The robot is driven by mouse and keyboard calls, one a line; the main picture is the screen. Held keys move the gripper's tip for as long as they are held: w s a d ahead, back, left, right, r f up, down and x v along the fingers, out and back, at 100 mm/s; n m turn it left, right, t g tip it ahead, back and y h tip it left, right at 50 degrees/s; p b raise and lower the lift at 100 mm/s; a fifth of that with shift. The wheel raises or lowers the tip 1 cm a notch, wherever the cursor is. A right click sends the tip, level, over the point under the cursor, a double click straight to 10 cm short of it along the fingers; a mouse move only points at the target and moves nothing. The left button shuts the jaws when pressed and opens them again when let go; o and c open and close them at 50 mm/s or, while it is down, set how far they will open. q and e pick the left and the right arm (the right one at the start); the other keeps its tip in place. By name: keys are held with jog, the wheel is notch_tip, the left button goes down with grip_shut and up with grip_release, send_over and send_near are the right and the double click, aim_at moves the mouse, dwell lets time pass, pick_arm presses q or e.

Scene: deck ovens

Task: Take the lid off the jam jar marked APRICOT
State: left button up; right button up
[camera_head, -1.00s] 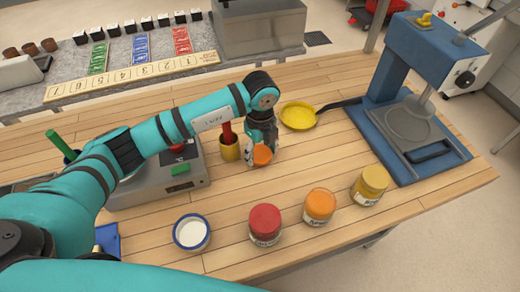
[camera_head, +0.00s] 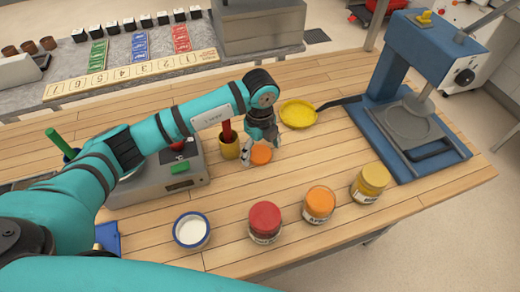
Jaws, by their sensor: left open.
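The jar marked APR… (camera_head: 319,206), its label partly readable, stands upright on the wooden table between a red-topped and a yellow-topped jar. Its top shows bright orange; at this size I cannot tell for sure whether that is jam or a cover. A round, flat, darker orange lid (camera_head: 261,156) lies on the table behind the jars. My left gripper (camera_head: 262,148) is open just above and around this lid, fingers pointing down. Whether a finger still touches it is unclear. My right gripper is out of view.
Near the jars are a red-topped jar (camera_head: 265,222), a yellow-topped jar (camera_head: 370,183) and a blue-rimmed white bowl (camera_head: 191,230). A yellow pan (camera_head: 298,114) and blue press (camera_head: 420,90) are behind and right.

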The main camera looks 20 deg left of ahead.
aim_at(260, 154)
pick_arm(q)
notch_tip(260, 154, up, 11)
jog(key=b, duration=0.2)
jog(key=shift+r+b, duration=0.2)
jog(key=shift+b, duration=0.1)
